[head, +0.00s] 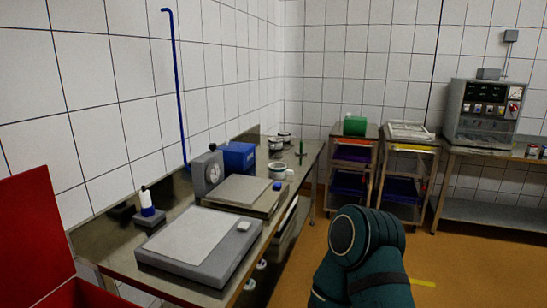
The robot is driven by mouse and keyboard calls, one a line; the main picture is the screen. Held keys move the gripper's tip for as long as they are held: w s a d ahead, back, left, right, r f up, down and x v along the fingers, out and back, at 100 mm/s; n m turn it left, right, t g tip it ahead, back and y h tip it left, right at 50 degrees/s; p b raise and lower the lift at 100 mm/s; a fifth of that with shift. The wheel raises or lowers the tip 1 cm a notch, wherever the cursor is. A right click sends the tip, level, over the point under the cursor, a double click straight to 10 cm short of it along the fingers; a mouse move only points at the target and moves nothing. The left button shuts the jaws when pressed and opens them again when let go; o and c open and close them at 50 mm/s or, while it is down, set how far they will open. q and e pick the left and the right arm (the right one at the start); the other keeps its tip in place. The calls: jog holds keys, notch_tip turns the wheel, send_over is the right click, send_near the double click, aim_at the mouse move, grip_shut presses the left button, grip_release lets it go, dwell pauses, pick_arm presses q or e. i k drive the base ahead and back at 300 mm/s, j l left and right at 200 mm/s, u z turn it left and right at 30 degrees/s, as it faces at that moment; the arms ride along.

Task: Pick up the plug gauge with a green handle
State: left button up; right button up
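A thin upright item with a green upper part (301,146) stands near the far end of the steel bench (312,158) along the left wall. It looks like the plug gauge, but it is too small to make out clearly. It stands apart from the white pots to its left. Neither of my grippers is in view. A dark teal part of one of my arms shows at the bottom, right of centre, well short of the item.
A red container (35,225) is at left. Racks (352,170) and a control cabinet (487,110) stand behind. Orange floor is open at right.

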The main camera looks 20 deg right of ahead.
aim_at(301, 152)
jog(key=i+l+z, duration=0.8)
jog(key=i+z, duration=0.2)
jog(key=i+l+z, duration=0.1)
jog(key=i+z, duration=0.35)
jog(key=i, duration=0.9)
jog(key=i+u, duration=0.15)
jog(key=i, duration=0.55)
jog(key=i+l+u, duration=0.1)
jog(key=i, duration=0.6)
jog(key=i+l+u, duration=0.2)
jog(key=i+u, duration=0.25)
jog(key=i+l+u, duration=0.45)
